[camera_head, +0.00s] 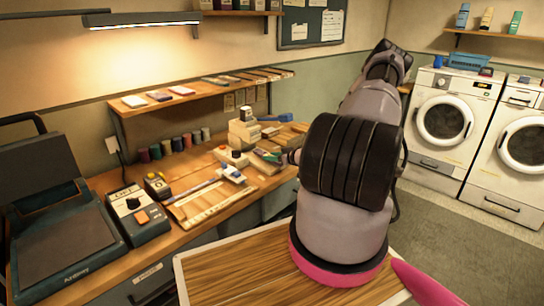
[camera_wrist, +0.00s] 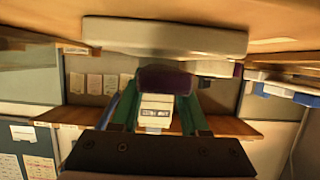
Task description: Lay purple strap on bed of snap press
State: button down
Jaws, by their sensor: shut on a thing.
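My gripper (camera_head: 268,157) shows in the head view only as a bit of green finger beyond my arm, low over the right part of the workbench. In the wrist view my gripper (camera_wrist: 162,92) has its two green fingers on either side of a dark purple piece, the strap (camera_wrist: 168,80), held at the fingertips. Only its end shows. A cream stepped machine with a dark top, apparently the snap press (camera_head: 243,132), stands close to the gripper. A wide cream block (camera_wrist: 165,38) lies just beyond the strap in the wrist view. I cannot tell whether they touch.
A dark heat press (camera_head: 65,235) and a control box (camera_head: 137,215) fill the bench's left end. Thread spools (camera_head: 180,143) stand under a low shelf (camera_head: 200,92). Washers (camera_head: 445,115) stand at right.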

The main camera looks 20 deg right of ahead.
jog(key=shift+f, duration=0.6)
jog(key=shift+c, duration=1.7)
grip_release()
jog(key=shift+s, duration=0.1)
jog(key=v, duration=1.1)
notch_tip(320, 180, up, 27)
jog(key=s+a+m+g+h, duration=0.1)
jog(key=a+m+g+h, duration=0.2)
jog(key=g+h, duration=0.35)
jog(key=s+a+r+m+y, duration=0.2)
jog(key=s+a+r, duration=0.7)
jog(key=s, duration=0.3)
jog(key=s+a+r+m+y, duration=0.2)
jog(key=s+a+r+m, duration=0.1)
jog(key=s+a+r, duration=0.6)
jog(key=s+a, duration=0.1)
jog(key=s, duration=0.2)
jog(key=shift+a, duration=0.3)
